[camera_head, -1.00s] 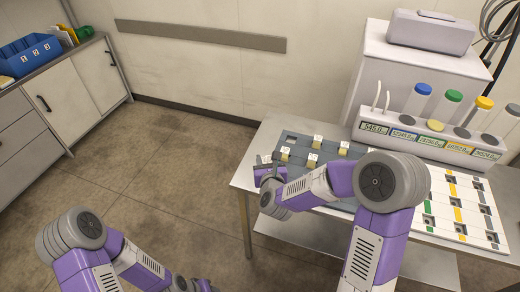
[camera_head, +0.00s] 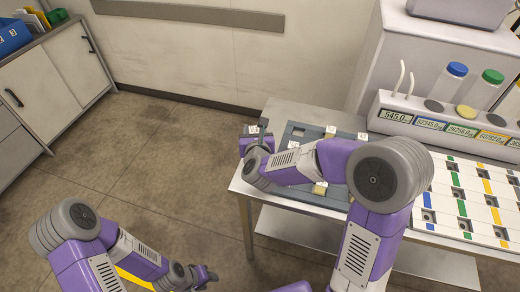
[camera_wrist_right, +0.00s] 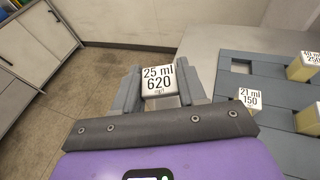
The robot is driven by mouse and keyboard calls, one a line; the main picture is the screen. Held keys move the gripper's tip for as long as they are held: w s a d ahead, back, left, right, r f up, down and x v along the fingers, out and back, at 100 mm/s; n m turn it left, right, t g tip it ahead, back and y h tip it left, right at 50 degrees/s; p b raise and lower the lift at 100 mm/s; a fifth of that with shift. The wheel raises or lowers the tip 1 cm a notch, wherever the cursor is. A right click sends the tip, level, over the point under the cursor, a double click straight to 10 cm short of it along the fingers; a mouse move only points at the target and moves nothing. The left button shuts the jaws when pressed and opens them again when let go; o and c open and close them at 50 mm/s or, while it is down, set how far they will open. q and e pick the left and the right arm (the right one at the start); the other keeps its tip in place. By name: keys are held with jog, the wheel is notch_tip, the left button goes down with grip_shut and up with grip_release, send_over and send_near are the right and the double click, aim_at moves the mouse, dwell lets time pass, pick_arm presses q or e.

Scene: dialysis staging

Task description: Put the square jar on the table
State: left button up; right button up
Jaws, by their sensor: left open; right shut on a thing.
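The square jar, a small block-shaped container with a white lid marked "25 ml 620" (camera_wrist_right: 158,80), is between the fingers of my right gripper (camera_wrist_right: 160,92). In the head view its pale lid (camera_head: 253,129) shows at the left end of the table (camera_head: 288,110), left of the grey rack. The wrist view shows floor behind it on the left and tabletop on the right; I cannot tell its height. My forearm hides part of the rack. My left gripper (camera_head: 206,277) is open and empty, low at the bottom of the head view, away from the table.
The grey rack (camera_wrist_right: 270,90) holds other jars, including one marked "21 ml 150" (camera_wrist_right: 249,99). A white slotted board (camera_head: 465,200) lies to the right. Behind stands a display unit (camera_head: 440,118) with coloured-capped tubes. Bare tabletop shows behind the rack.

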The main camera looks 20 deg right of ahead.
notch_tip(320, 180, down, 10)
jog(key=shift+f+b, duration=0.1)
jog(key=shift+b, duration=1.1)
jog(key=o, duration=1.1)
